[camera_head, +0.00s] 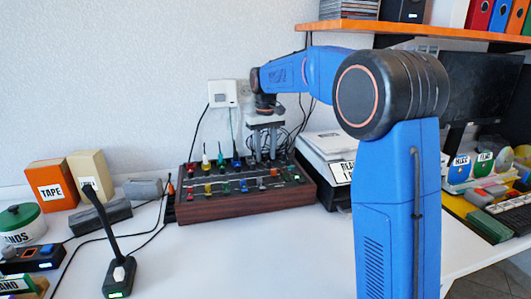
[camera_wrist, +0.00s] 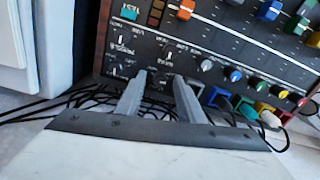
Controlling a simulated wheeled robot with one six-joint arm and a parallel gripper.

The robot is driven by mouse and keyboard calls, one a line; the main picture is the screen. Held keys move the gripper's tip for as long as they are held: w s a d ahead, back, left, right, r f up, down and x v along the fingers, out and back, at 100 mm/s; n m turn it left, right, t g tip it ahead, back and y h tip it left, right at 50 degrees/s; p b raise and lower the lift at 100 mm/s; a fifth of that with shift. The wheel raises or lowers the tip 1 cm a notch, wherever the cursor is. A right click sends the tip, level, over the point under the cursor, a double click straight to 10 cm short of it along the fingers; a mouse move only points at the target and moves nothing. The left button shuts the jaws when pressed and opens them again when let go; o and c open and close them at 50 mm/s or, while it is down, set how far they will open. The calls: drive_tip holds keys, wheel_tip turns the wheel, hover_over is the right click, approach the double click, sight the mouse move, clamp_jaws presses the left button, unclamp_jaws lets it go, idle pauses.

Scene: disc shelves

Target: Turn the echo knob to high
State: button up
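A wood-sided mixer box (camera_head: 245,203) with a dark panel of knobs and sliders stands on the white table. The label lettering is too small and inverted to read, so I cannot tell which knob is echo. My gripper (camera_head: 265,158) points down over the back right part of the panel. Its two grey fingers (camera_wrist: 160,78) are apart, with their tips over the knob area. The fingers partly hide what lies between them.
Coloured cable plugs (camera_head: 220,158) stand along the mixer's back edge, left of my gripper. Black cables (camera_wrist: 70,98) lie behind it. A white printer (camera_head: 330,146) is close on the right.

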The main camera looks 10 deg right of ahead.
clamp_jaws()
drive_tip(key=shift+m, duration=3.1)
unclamp_jaws()
